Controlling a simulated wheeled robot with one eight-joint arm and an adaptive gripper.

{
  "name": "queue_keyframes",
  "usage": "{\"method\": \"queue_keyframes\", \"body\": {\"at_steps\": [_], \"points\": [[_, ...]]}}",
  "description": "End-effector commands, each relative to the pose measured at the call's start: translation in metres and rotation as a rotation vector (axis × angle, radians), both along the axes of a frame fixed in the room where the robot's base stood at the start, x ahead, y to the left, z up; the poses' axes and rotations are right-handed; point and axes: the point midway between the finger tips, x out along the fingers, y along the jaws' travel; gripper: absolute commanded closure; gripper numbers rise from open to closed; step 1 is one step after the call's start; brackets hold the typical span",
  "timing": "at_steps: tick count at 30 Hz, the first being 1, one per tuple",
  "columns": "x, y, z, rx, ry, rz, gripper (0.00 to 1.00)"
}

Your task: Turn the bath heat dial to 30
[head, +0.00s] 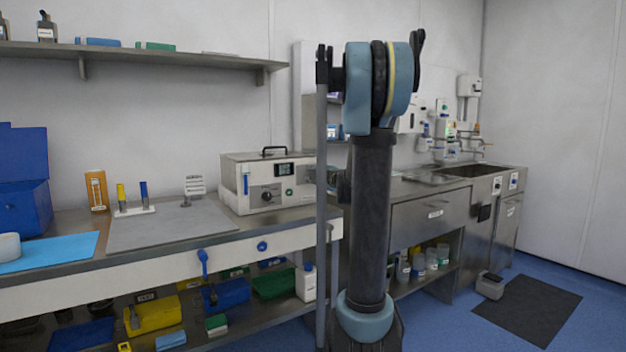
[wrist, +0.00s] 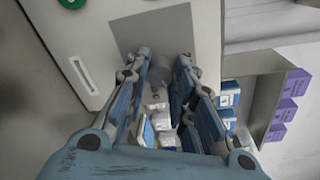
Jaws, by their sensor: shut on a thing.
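A white bath unit (head: 268,182) stands on the left bench. It has a small dark display (head: 285,169) and a round dial (head: 267,197) on its front. The scale marks are too small to read. In the wrist view my gripper (wrist: 161,68) has its two fingers close around a small grey knob-like piece (wrist: 157,76), in front of a grey square on a pale panel (wrist: 85,30). I cannot tell for certain whether this piece is the bath's dial. In the head view my gripper is hidden behind my upright arm.
Shelves with blue-white boxes (wrist: 229,93) and purple boxes (wrist: 286,105) lie right of my fingers in the wrist view. A grey mat (head: 170,224) and a blue bin (head: 25,180) are on the bench. A sink counter (head: 465,172) is at the right.

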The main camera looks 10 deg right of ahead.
Motion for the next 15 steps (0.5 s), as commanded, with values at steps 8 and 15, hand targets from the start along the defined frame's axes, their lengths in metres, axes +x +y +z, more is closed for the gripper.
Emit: {"method": "queue_keyframes", "body": {"at_steps": [8, 15], "points": [[-0.0028, 0.0012, -0.0027, 0.004, 0.005, 0.004, 1.0], [-0.0028, 0.0014, -0.0025, 0.003, 0.005, 0.004, 0.64]]}}
